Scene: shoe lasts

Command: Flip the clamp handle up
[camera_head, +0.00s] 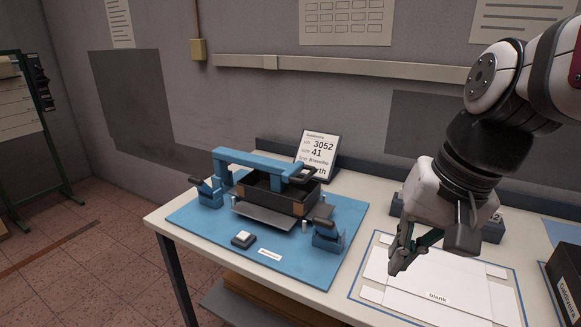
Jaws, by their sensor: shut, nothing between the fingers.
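A blue clamp fixture stands on a blue base plate (190,222) on the table. It has a blue bridge bar (240,158) over a black box-like block (262,196). A clamp with a dark handle (199,182) sits at the left of the plate. Another clamp with a dark handle (322,212) sits at the right front. A black handle (300,174) lies at the bridge's right end. I cannot tell which handle is the task's. My gripper (397,268) is shut and empty, above the white sheet right of the fixture, apart from all the handles.
A sign card (317,150) stands behind the fixture. A white sheet labelled "blank" (440,290) lies on the table (346,240) below my gripper. A dark box (566,270) stands at the far right. A small button-like block (243,239) sits at the plate's front.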

